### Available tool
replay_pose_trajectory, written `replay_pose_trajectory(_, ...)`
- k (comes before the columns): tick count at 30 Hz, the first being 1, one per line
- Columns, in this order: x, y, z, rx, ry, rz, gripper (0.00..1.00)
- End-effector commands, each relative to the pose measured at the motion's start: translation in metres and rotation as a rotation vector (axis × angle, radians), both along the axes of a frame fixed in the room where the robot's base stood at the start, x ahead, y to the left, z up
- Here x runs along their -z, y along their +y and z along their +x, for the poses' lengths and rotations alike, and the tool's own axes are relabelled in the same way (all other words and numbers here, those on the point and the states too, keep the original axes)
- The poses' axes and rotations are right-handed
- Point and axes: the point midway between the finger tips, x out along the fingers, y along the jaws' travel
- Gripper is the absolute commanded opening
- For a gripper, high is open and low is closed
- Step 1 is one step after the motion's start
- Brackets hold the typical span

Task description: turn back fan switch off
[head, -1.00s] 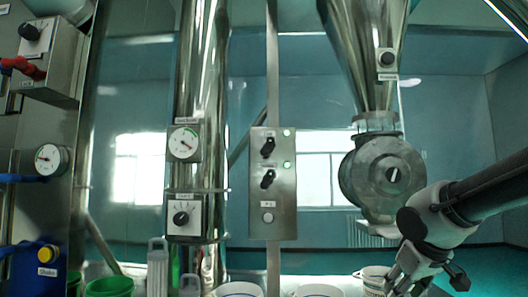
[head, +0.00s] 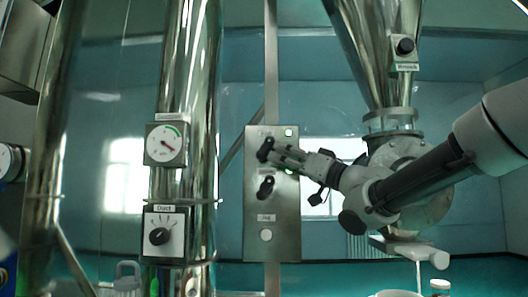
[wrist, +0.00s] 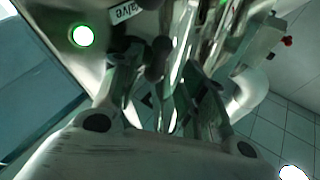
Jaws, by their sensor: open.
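A grey control panel (head: 257,222) stands in the middle of the head view. It carries an upper dark rotary switch (head: 265,149), a lower dark rotary switch (head: 266,187) and a pale button (head: 266,235). I cannot read which switch is the fan's. My gripper (head: 279,154) is open, with its fingertips at the right side of the upper switch. In the wrist view its fingers (wrist: 160,75) stand apart with a dark knob (wrist: 153,60) around the gap; contact is unclear. A label ending in "alve" (wrist: 124,12) and a lit green-rimmed lamp (wrist: 82,36) show there.
A steel duct with a gauge (head: 167,145) and a "Duct" dial (head: 160,236) stands left of the panel. A hopper (head: 375,50) with a round valve housing (head: 435,205) is on the right, behind my arm. A small lamp (head: 289,132) is at the panel's top right.

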Motion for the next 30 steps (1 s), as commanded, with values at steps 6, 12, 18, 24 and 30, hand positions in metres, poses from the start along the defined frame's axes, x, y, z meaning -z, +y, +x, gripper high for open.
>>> replay_pose_trajectory(6,-0.009,0.022,0.018,-0.005,0.013,0.005,0.42)
replay_pose_trajectory(12,-0.021,0.045,0.036,-0.003,0.012,0.005,0.42)
replay_pose_trajectory(18,-0.026,0.055,0.045,-0.001,0.013,0.004,0.42)
replay_pose_trajectory(24,-0.027,0.055,0.045,0.000,0.013,0.003,0.42)
replay_pose_trajectory(30,-0.026,0.055,0.045,0.000,0.012,0.004,0.12)
